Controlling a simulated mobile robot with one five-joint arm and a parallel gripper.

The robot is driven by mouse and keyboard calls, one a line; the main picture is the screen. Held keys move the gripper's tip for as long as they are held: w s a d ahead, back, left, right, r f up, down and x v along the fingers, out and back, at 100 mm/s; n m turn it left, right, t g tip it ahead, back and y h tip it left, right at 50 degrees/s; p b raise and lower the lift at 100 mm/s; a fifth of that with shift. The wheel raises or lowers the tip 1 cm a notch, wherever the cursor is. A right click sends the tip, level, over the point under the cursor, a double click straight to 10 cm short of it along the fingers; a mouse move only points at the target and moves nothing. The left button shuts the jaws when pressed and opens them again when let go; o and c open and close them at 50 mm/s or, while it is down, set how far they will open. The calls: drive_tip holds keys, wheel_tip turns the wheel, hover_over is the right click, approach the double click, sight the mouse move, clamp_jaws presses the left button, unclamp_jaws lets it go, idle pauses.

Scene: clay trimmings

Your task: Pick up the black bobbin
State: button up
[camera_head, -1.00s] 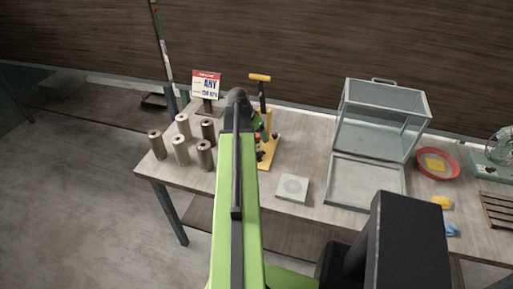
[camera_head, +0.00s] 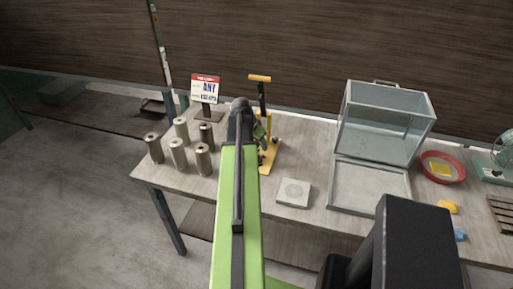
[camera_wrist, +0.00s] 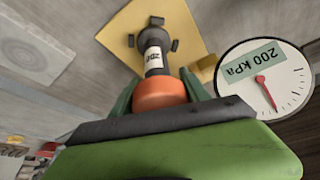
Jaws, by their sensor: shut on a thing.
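The black bobbin (camera_wrist: 154,44) is a dark round piece with a white label and an orange end. In the wrist view, the green fingers of my gripper (camera_wrist: 160,92) stand on both sides of the orange end and are shut on it. The bobbin's far end is over a yellow base plate (camera_wrist: 118,38) with small dark blocks around it. I cannot tell whether it touches the plate. In the head view my gripper (camera_head: 259,132) is beside the yellow stand (camera_head: 263,97), and my arm hides most of the bobbin.
A round gauge (camera_wrist: 264,82) reading 200 kPa is close on the right in the wrist view. Several grey cylinders (camera_head: 178,154) stand left of my arm, with a sign (camera_head: 205,88) behind. Right are a white square plate (camera_head: 293,192), a glass-sided box (camera_head: 382,122) and a red dish (camera_head: 428,172).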

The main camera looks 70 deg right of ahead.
drive_tip(key=c, duration=0.4)
drive_tip(key=shift+r, duration=0.1)
